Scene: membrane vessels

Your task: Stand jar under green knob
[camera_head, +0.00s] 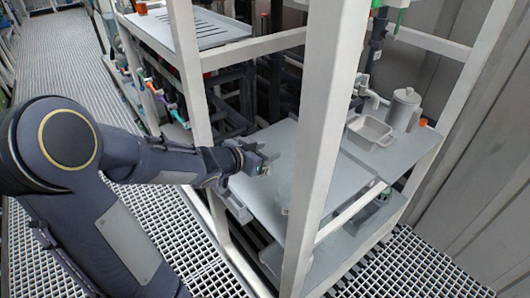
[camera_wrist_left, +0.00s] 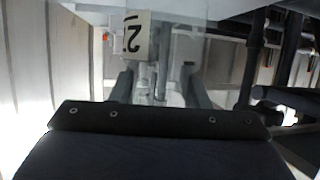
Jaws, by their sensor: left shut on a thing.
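My left gripper (camera_head: 262,161) reaches in from the left over the pale shelf (camera_head: 255,190) of the white frame. In the left wrist view its two fingers (camera_wrist_left: 158,88) are shut on a clear, glassy jar (camera_wrist_left: 172,62) with a white label (camera_wrist_left: 135,40) bearing dark figures, partly cut off. In the head view the jar is too faint to outline. Green shows on a fitting (camera_head: 397,3) at the top right, and a teal-green handle (camera_head: 178,117) is on the left side of the frame; I cannot tell which is the green knob. My right gripper is not in view.
A white frame post (camera_head: 325,120) stands close in front of the shelf. A grey tray (camera_head: 368,132) and a lidded pot (camera_head: 402,108) stand at the shelf's right. Dark pipes (camera_head: 232,100) fill the space behind. Grating floor (camera_head: 70,65) is clear at the left.

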